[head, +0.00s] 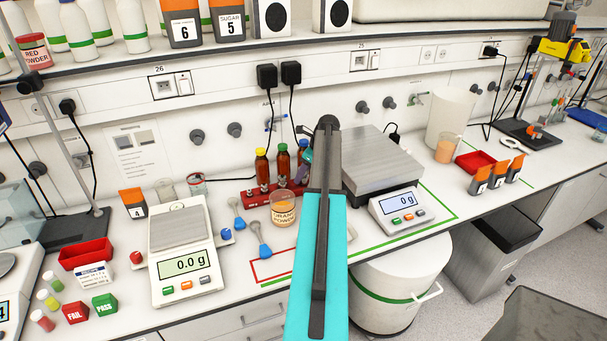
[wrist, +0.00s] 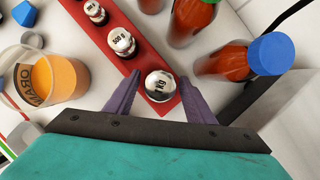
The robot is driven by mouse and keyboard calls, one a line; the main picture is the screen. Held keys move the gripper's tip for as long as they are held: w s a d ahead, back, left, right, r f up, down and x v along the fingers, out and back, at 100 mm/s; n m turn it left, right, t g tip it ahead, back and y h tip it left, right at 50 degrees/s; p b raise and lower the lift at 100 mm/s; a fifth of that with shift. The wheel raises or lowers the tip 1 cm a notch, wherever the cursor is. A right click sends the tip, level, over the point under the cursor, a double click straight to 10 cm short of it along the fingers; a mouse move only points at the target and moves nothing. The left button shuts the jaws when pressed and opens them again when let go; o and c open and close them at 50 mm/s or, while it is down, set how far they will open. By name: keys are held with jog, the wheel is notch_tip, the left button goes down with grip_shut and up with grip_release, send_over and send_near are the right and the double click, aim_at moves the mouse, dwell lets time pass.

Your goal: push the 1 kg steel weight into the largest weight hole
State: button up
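The 1 kg steel weight (wrist: 160,86) is a shiny knob marked "1 KG" at the near end of the red weight block (wrist: 143,56) in the wrist view. My gripper (wrist: 160,80) is open, with one purple finger on each side of the weight and small gaps beside it. How deep the weight sits in its hole cannot be told. The 500 g weight (wrist: 122,42) and a smaller weight (wrist: 95,12) stand farther along the block. In the head view, my gripper (head: 304,168) is over the block's right end, and my arm hides the 1 kg weight.
Bottles with red contents (wrist: 223,62) stand close on the right, one blue-capped. The orange powder beaker (wrist: 52,76) is close on the left. The large scale (head: 382,165) is right of my arm. The small scale (head: 181,245) and blue scoops (head: 262,240) are left.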

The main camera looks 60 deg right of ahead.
jog(key=shift+o, duration=0.6)
jog(key=shift+f, duration=0.15)
jog(key=b+v, duration=0.4)
jog(key=v, duration=1)
jog(key=shift+b, duration=0.35)
